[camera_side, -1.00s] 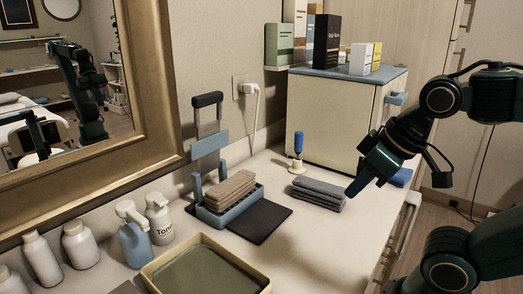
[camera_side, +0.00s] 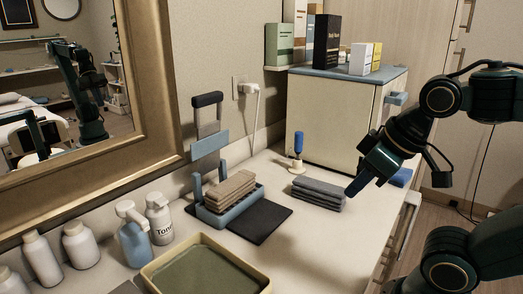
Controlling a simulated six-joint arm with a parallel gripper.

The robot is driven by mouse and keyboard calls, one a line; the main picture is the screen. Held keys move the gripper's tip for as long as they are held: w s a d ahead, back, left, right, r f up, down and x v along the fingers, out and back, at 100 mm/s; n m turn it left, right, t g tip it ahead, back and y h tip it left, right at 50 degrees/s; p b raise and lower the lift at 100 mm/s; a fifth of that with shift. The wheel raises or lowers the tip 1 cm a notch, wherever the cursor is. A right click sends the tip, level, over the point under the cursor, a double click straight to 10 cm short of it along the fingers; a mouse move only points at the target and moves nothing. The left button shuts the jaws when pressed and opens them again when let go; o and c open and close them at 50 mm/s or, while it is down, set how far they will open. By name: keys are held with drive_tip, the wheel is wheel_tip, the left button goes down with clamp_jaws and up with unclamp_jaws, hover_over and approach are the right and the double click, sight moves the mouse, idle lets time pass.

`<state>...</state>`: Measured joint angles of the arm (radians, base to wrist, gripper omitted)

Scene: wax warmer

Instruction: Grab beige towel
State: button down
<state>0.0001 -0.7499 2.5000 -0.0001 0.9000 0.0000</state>
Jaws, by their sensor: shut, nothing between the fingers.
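The beige towel (camera_side: 230,189) lies folded in a stack on the blue holder (camera_side: 232,209) near the middle of the counter. My gripper (camera_side: 352,193) is shut and empty, in the right half of the view. It is well to the right of the beige towel, next to the right end of a folded grey towel (camera_side: 318,192). I cannot tell whether its tip touches the grey towel.
A black mat (camera_side: 262,224) lies right of the holder. A cream cabinet (camera_side: 332,122) with boxes on top stands behind. A blue-handled tool (camera_side: 298,150) stands by the cabinet. Bottles (camera_side: 133,240) and a yellow-rimmed tray (camera_side: 205,268) are at the front left.

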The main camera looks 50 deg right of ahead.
drive_tip(key=shift+c, duration=1.6)
unclamp_jaws()
drive_tip(key=shift+w, duration=0.1)
drive_tip(key=w, duration=0.1)
drive_tip(key=n+g+y, duration=0.1)
drive_tip(key=n+g, duration=0.4)
drive_tip(key=n, duration=1)
hover_over(231, 182)
drive_tip(key=f, duration=0.8)
drive_tip(key=shift+s+d+f, duration=0.25)
drive_tip(key=shift+d+f, duration=0.1)
drive_tip(key=shift+w+d+f+n, duration=0.1)
drive_tip(key=shift+w+f+n, duration=0.15)
drive_tip(key=shift+f+n, duration=0.15)
